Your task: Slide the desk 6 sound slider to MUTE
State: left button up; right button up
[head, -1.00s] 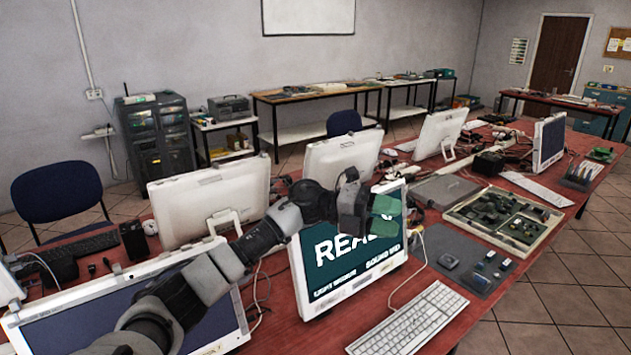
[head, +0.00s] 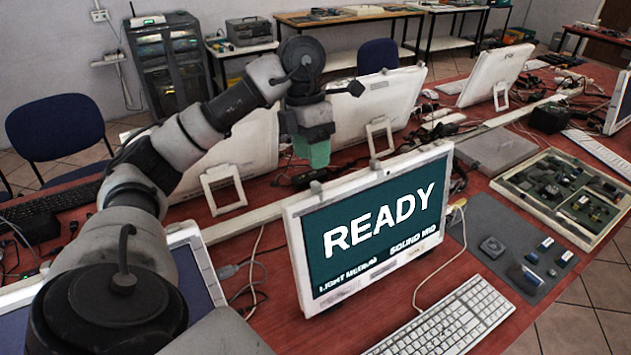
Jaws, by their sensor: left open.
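A white-framed monitor (head: 370,228) stands on the red desk, its teal screen reading READY. Smaller text at the bottom of the screen reads LIGHT MEDIUM at left and SOUND MID at right. Small labels or fittings sit along the lower bezel (head: 384,271); I cannot tell which of them is the sound slider. No desk number is readable. My left gripper (head: 318,155), with green fingertips, is open and points down behind and above the monitor's top left edge, apart from it. Its fingertips look empty. My right gripper is not in view.
A white keyboard (head: 446,320) lies in front of the monitor, and a grey mat (head: 505,235) with small parts lies to its right. An open parts tray (head: 560,195) is further right. White monitors (head: 240,150) stand behind. Loose cables run beside the READY monitor.

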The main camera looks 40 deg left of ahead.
aim_at(316, 182)
pick_arm(q)
jog(key=x, duration=0.4)
jog(key=shift+w+f, duration=0.2)
jog(key=shift+f, duration=0.05)
jog(key=shift+s+f, duration=0.1)
jog(key=shift+f, duration=0.25)
jog(key=shift+d+f+p, duration=0.15)
jog(key=shift+f+p, duration=0.15)
jog(key=shift+f, duration=0.15)
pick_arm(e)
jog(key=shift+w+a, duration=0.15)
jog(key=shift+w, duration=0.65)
pick_arm(q)
jog(key=shift+c, duration=0.2)
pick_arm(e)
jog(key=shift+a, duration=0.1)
pick_arm(q)
grip_shut()
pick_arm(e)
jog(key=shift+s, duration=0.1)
